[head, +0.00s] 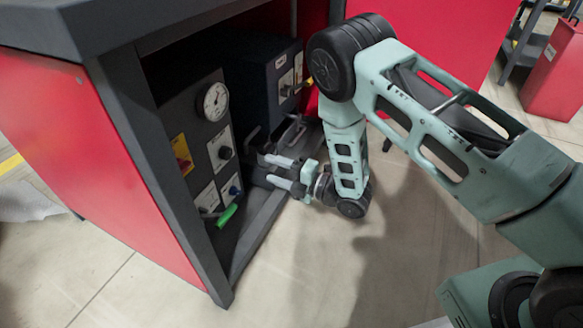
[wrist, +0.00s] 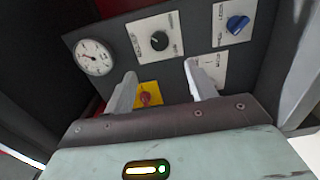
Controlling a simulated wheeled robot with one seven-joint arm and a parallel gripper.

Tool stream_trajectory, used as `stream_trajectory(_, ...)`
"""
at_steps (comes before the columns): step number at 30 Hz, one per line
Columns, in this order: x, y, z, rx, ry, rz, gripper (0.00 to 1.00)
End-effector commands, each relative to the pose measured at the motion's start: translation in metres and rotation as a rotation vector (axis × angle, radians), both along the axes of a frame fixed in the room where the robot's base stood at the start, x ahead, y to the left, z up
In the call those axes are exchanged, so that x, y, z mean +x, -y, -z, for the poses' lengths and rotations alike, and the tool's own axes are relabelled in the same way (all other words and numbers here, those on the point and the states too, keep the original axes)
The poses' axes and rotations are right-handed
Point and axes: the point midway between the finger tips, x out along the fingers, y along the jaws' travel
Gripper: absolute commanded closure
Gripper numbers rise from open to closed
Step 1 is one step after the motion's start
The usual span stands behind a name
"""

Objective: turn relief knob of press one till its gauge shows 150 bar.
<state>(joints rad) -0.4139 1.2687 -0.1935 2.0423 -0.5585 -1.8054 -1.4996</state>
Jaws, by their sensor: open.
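A dark control panel (wrist: 185,75) carries a round white gauge (wrist: 95,57); its scale is too small to read. Near the gauge a black knob (wrist: 159,40) sits on a white plate. These also show in the head view as the gauge (head: 213,102) and black knob (head: 224,152). The plate lettering is illegible, so I cannot confirm which knob is the relief knob. My gripper (head: 271,169) is open and empty, in front of the panel with its fingers toward it. In the wrist view my gripper (wrist: 163,85) has the black knob above and beyond its fingertips, apart from them.
A blue knob (wrist: 237,24) and a red knob (wrist: 145,98) on a yellow plate share the panel. A green handle (head: 228,214) sticks out low. A second dark unit (head: 285,85) stands behind. The cabinet's dark post (head: 150,165) and top (head: 120,25) frame the opening.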

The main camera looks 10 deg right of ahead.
Motion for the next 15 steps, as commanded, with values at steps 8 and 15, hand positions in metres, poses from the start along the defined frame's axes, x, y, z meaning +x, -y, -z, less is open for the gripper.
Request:
stream_trajectory(8,-0.024,0.031,0.000,-0.002,-0.003,0.000,0.44)
stream_trajectory(15,-0.027,0.035,0.000,-0.001,0.001,0.001,0.44)
